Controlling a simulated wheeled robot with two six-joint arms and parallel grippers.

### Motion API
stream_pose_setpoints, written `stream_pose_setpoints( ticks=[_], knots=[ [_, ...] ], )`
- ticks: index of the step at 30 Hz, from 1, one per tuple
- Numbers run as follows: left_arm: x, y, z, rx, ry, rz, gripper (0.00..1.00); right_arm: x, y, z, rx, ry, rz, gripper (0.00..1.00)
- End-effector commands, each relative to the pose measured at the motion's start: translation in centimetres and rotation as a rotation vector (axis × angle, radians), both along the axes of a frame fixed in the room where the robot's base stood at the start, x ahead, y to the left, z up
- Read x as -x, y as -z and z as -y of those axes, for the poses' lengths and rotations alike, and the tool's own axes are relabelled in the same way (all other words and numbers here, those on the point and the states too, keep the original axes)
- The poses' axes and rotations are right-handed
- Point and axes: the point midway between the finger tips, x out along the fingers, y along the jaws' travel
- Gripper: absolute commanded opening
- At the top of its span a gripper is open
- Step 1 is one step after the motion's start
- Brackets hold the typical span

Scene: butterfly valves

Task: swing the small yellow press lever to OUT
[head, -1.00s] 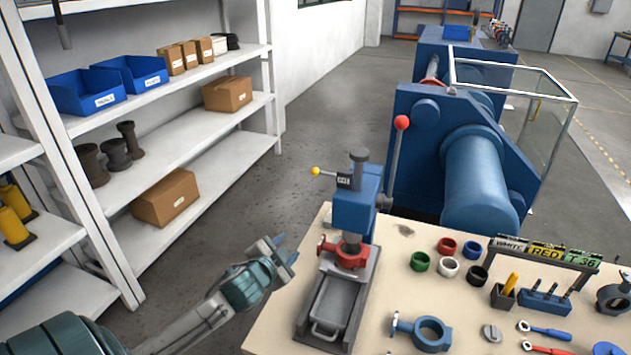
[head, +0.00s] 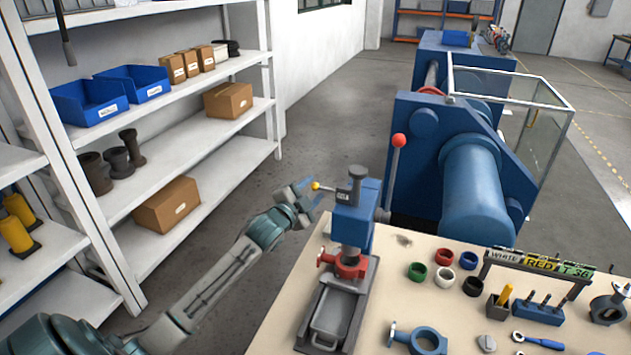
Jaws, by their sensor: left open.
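The small press lever with a yellow ball knob (head: 315,186) sticks out to the left from the top of the blue bench press (head: 352,218). A small dark label plate (head: 343,196) sits at the lever's root; its lettering is too small to read surely. My left gripper (head: 308,190) is open at the knob, with its fingertips around or right beside it; I cannot tell whether they touch. A red valve body (head: 346,265) sits in the press above a grey tray (head: 330,318). My right gripper is not in view.
A tall press lever with a red ball (head: 399,141) rises right of the press. The beige bench (head: 400,300) holds coloured rings, a blue valve body (head: 425,340) and a sign rack (head: 540,262). White shelves (head: 190,130) stand at left. Open floor lies between shelves and bench.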

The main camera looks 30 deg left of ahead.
Motion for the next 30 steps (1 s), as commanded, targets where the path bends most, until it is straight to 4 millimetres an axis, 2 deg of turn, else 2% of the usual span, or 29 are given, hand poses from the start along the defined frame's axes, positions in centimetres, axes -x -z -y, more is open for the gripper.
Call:
stream_pose_setpoints(
  ticks=[6, 16, 17, 22, 23, 30],
  knots=[
    [-2.1, -0.1, -0.1, 0.001, -0.001, -0.001, 0.41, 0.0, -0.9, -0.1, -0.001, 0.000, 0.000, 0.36],
    [-2.3, 0.1, -0.1, -0.001, 0.000, -0.001, 0.41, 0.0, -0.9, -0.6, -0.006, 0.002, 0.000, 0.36],
    [-2.3, 0.1, -0.1, -0.001, 0.000, -0.001, 0.37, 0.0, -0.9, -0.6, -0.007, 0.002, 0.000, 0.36],
    [-2.3, 0.1, -0.1, -0.001, 0.000, -0.001, 0.04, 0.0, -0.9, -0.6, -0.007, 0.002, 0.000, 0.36],
    [-2.3, 0.1, -0.1, -0.001, 0.000, -0.001, 0.00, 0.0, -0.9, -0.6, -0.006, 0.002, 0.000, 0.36],
    [-2.5, 0.1, 0.0, 0.001, -0.003, -0.001, 0.00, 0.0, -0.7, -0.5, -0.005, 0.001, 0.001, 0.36]
  ],
)
